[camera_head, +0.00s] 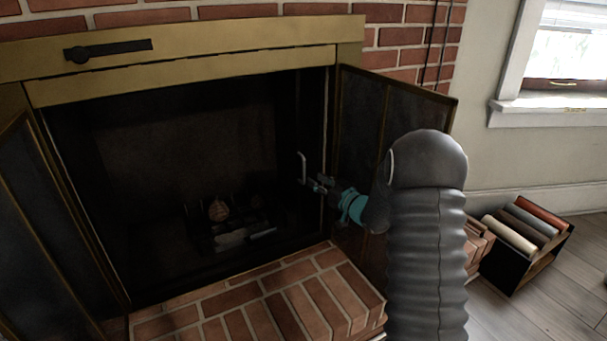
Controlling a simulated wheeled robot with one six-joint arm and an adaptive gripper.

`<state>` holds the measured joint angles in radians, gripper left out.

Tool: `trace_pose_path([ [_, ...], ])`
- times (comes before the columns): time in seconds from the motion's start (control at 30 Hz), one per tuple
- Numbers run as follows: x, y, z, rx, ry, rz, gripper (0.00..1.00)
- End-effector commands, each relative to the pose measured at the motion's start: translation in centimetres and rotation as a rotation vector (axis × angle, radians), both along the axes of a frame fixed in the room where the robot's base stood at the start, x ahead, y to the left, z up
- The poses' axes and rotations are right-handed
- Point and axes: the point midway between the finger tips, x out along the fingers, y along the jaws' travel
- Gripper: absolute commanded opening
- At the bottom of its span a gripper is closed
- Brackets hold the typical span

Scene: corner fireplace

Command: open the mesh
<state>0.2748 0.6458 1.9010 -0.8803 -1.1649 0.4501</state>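The fireplace has a brass frame (190,67) with a dark opening. A dark, narrow strip that looks like gathered mesh (311,120) hangs at the right side of the opening. Its exact edges are hard to make out in the dark. A thin, pale upright handle (302,167) shows near that strip. My gripper (316,184) reaches in from the right, with its fingertips close to the lower end of the handle. I cannot tell whether they touch it or how far apart the fingers are. My arm hides part of the right door.
The left glass door (50,225) and right glass door (385,115) are swung open. Logs on a grate (225,222) sit inside. A brick hearth (270,305) lies in front. A dark box of rolls or books (525,245) stands at right on the wood floor.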

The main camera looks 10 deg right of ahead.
Motion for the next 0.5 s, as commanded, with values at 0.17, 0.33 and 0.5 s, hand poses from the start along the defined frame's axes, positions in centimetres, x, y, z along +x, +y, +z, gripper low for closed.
trace_pose_path([
  [0.17,2.0,1.3,0.1,0.000,-0.001,0.002,0.36],
  [0.33,4.2,2.5,0.1,0.000,-0.001,0.001,0.36],
  [0.5,5.6,3.2,0.0,0.000,0.000,-0.001,0.36],
])
